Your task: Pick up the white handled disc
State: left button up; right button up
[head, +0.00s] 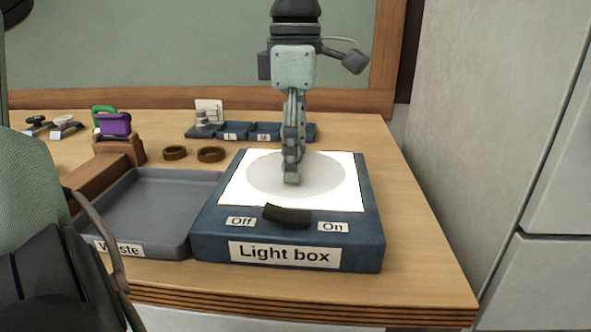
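A pale round disc shape (325,178) shows on the lit white panel of the light box (210,245). It looks flat, and I cannot tell whether it has a handle. My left gripper (291,178) points straight down over its middle. I see the fingers edge-on, so I cannot tell whether they are open, shut or holding a handle. At the far left of the table stand a small white piece with a knob (65,127) and a similar darker piece (37,124). My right gripper is not in view.
A grey waste tray (150,205) adjoins the light box. Behind are two brown rings (211,154), purple (115,123) and green (103,109) handled pieces at a wooden block, and a dark sorting tray (250,124). The table right of the box is clear.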

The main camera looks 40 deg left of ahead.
pick_arm(q)
jog(key=shift+r, duration=0.1)
jog(key=c, duration=1)
